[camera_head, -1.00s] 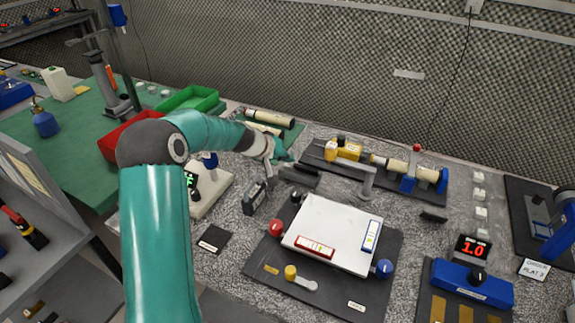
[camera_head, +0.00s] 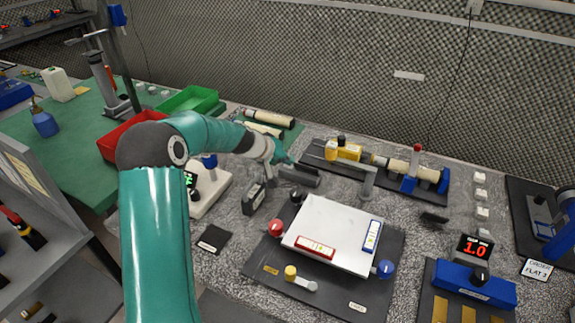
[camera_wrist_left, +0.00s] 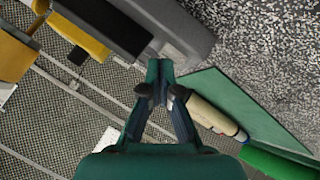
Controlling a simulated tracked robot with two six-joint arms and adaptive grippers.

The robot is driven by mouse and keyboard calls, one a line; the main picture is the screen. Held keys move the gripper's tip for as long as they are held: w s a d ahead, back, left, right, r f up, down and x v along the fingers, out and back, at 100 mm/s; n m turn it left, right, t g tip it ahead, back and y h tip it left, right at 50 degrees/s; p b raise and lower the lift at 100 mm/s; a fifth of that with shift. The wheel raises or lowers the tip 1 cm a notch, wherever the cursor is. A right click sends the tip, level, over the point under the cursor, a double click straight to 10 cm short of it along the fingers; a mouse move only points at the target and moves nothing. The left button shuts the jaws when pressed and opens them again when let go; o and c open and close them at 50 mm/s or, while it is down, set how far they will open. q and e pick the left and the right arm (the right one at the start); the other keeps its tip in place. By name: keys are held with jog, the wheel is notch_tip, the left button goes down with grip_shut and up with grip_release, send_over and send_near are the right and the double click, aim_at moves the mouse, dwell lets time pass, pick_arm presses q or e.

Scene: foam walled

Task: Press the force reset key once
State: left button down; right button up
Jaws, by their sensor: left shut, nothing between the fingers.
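My left gripper (camera_head: 284,158) is at the back of the grey speckled bench, beside a grey block (camera_head: 299,175). In the left wrist view the gripper (camera_wrist_left: 158,72) is shut and empty, its tips close to the edge of a grey body (camera_wrist_left: 165,25). I cannot tell whether they touch it. No key marked as force reset can be read. A small dark box (camera_head: 254,197) stands in front of the gripper, and a meter with green digits (camera_head: 190,180) is partly hidden by my arm. My right gripper is not in view.
A yellow block (camera_head: 349,152) and a pale cylinder sit on the rail fixture right of the gripper. A white plate (camera_head: 330,225) lies tilted on a dark board. A red display (camera_head: 474,249) reads 1.0. Red (camera_head: 112,143) and green (camera_head: 190,98) bins stand left.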

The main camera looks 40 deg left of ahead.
aim_at(287, 166)
pick_arm(q)
jog(key=shift+f, duration=0.15)
dwell(0.4)
jog(key=shift+r+p, duration=0.5)
jog(key=shift+r, duration=0.4)
jog(key=shift+r+p, duration=1.9)
jog(key=shift+r, duration=0.65)
jog(key=shift+f, duration=0.1)
